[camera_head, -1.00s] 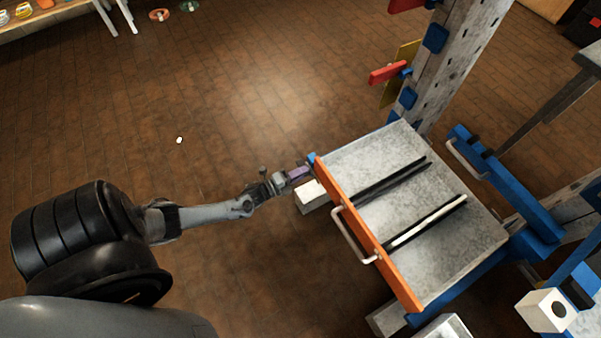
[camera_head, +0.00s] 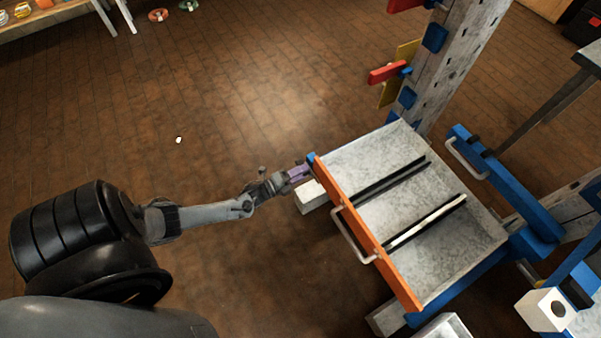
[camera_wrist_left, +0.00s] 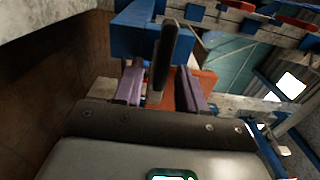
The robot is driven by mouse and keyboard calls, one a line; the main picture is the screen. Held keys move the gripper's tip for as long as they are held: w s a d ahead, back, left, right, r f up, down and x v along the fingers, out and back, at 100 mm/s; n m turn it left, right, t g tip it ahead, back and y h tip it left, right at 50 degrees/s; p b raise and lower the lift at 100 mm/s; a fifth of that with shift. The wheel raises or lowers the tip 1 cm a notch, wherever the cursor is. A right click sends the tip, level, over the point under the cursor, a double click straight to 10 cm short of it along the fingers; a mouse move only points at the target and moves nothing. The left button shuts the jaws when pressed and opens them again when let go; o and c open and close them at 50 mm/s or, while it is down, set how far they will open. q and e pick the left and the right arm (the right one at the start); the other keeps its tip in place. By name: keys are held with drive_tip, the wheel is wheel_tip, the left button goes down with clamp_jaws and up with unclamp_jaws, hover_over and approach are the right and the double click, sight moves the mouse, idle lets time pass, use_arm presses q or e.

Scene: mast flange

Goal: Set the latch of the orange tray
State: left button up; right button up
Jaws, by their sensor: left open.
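The orange tray shows as a grey tray with an orange front board (camera_head: 370,235) and a wire handle (camera_head: 352,238). A small blue block (camera_head: 312,158) sits at the board's far left end. My left gripper (camera_head: 303,171) is right beside that end, with purple fingers. In the left wrist view the gripper (camera_wrist_left: 158,82) is open. A dark upright bar (camera_wrist_left: 163,60), apparently the latch lever, stands between the two fingers in front of the blue block (camera_wrist_left: 138,32). Part of the orange board (camera_wrist_left: 203,82) shows behind the right finger. Whether a finger touches the bar cannot be told. My right gripper is out of view.
The tray bed (camera_head: 390,160) carries two dark rails. A grey mast (camera_head: 440,65) with red, yellow and blue parts rises behind it. A blue beam with a handle (camera_head: 505,180) stands to the right. A pale block (camera_head: 311,197) lies under the tray's left end. Floor at left is open.

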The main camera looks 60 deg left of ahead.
use_arm(q)
drive_tip(key=s+p, duration=0.3)
drive_tip(key=s, duration=0.7)
drive_tip(key=shift+s+a, duration=0.4)
drive_tip(key=shift+a, duration=0.05)
